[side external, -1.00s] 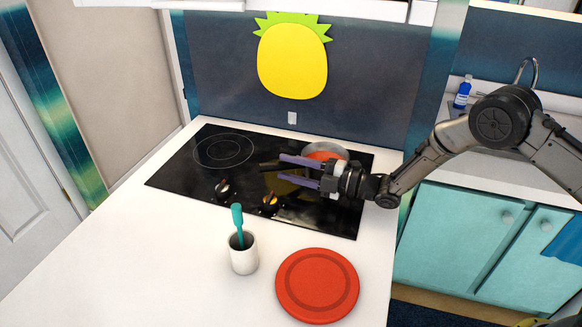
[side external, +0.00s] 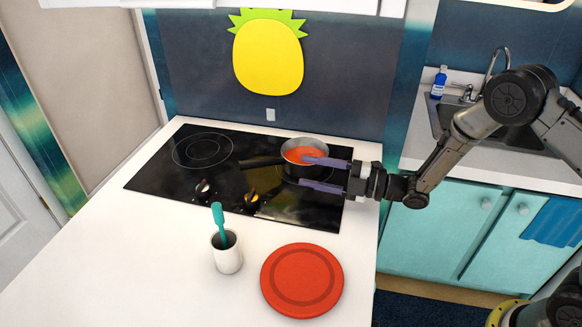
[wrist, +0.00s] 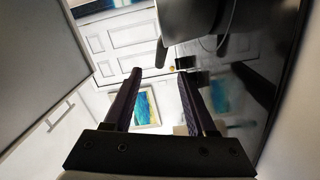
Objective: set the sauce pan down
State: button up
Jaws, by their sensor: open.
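The sauce pan (side external: 291,167) is dark with a metal rim and holds something orange-red. It sits upright on the right rear part of the black cooktop (side external: 165,174), its dark handle pointing left. In the wrist view the dark pan (wrist: 190,18) shows at the top, with its handle hanging beside it. My gripper (side external: 302,171) has its purple fingers spread wide at the pan's right front side. In the wrist view nothing is between the fingers (wrist: 160,76). Whether a finger touches the pan I cannot tell.
Two control knobs (side external: 251,200) are on the cooktop's front. A white cup (side external: 228,258) with a teal utensil and a red plate (side external: 301,280) stand on the white counter in front. The left burner (side external: 203,150) is clear. A sink (side external: 450,119) is at the right.

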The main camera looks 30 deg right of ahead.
jog(key=shift+v, duration=1.1)
jog(key=shift+w+r, duration=0.15)
jog(key=shift+r, duration=0.05)
jog(key=s+d+r+m+g+h, duration=0.1)
jog(key=s+d+r+m+h, duration=0.4)
jog(key=d+r+m+h, duration=0.65)
jog(key=s+d+m+g, duration=0.2)
jog(key=s+m+g, duration=0.4)
jog(key=s, duration=2.1)
jog(key=m, duration=0.5)
jog(key=shift+f+m+g+h, duration=0.25)
jog(key=shift+m+g+h, duration=0.05)
jog(key=shift+m+h, duration=0.05)
jog(key=shift+w, duration=0.1)
